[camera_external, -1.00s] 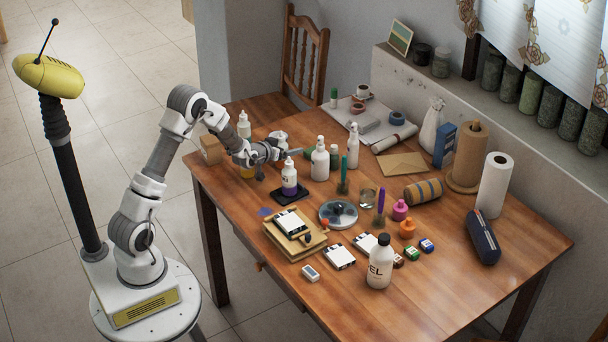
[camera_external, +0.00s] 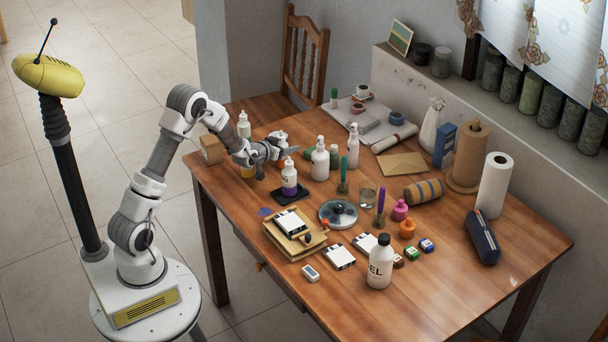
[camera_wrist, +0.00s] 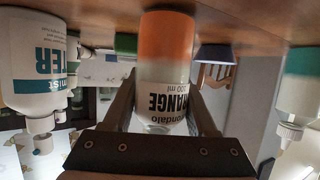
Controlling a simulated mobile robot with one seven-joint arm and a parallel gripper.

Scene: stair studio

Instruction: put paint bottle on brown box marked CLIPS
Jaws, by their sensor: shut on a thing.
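My gripper (camera_external: 277,150) is at the far left part of the table, low over the top. In the wrist view, which is upside down, my gripper (camera_wrist: 162,105) is shut on a paint bottle (camera_wrist: 166,62) with an orange lower part and a label reading ORANGE. A finger lies on each side of it. The bottle is upright, its base at or very close to the tabletop; contact is unclear. In the external view the bottle (camera_external: 283,136) is mostly hidden by my gripper. A brown box (camera_external: 210,149) stands at the table's left corner; its marking is not legible.
A purple bottle (camera_external: 289,176) stands on a black pad in front. A white spray bottle (camera_external: 320,160) is to the right; a bottle labelled WATER (camera_wrist: 38,65) is close in the wrist view.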

